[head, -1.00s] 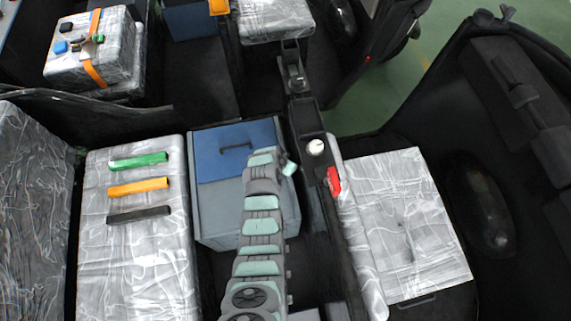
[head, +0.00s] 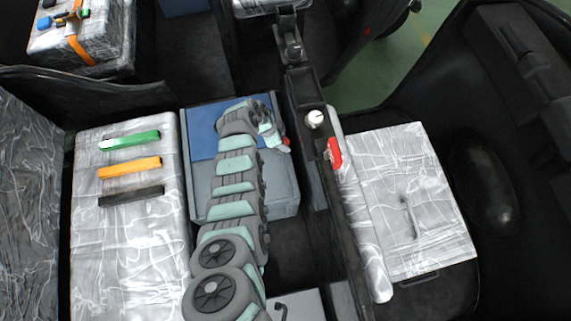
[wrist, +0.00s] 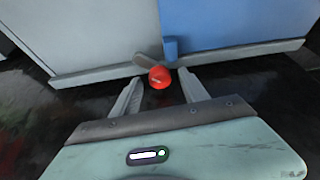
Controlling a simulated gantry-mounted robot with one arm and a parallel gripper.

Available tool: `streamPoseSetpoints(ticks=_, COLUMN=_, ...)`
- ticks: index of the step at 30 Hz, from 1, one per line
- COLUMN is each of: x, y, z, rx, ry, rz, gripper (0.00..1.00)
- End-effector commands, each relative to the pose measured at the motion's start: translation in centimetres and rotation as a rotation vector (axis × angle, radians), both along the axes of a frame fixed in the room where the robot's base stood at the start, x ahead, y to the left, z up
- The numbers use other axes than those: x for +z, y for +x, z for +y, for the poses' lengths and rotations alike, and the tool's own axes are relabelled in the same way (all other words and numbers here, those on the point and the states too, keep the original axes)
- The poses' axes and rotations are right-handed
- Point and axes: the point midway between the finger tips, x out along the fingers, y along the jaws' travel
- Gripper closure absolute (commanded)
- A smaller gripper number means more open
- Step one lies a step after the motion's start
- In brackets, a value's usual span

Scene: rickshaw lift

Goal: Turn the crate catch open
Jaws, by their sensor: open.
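The crate has a blue lid (head: 203,127) and a grey body (head: 283,191). Its catch (wrist: 147,60) is a short grey lever at the seam between the blue and grey parts in the wrist view, with a red ball knob (wrist: 160,78) at its end. The red knob also shows at the crate's right side in the head view (head: 287,142). My gripper (wrist: 160,83) is open, with one finger on each side of the red knob. I cannot tell whether either finger touches it. In the head view my arm covers part of the lid and most of the gripper.
A wrapped bale (head: 128,230) with green, orange and black bars lies left of the crate. A black rail (head: 318,150) with a white knob (head: 314,119) and a red tab (head: 334,152) runs close on the right. Another wrapped slab (head: 400,190) lies beyond it.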

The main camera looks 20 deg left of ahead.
Motion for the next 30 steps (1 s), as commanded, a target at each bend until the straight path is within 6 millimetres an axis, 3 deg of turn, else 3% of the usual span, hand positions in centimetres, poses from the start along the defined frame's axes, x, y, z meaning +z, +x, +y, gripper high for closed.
streamPoseSetpoints(ticks=12, x=0.0, y=0.1, z=0.1, rx=-0.070, ry=0.001, rz=0.000, gripper=0.48)
streamPoseSetpoints(ticks=30, x=4.2, y=-0.7, z=1.5, rx=-0.068, ry=0.002, rz=-0.004, gripper=0.48)
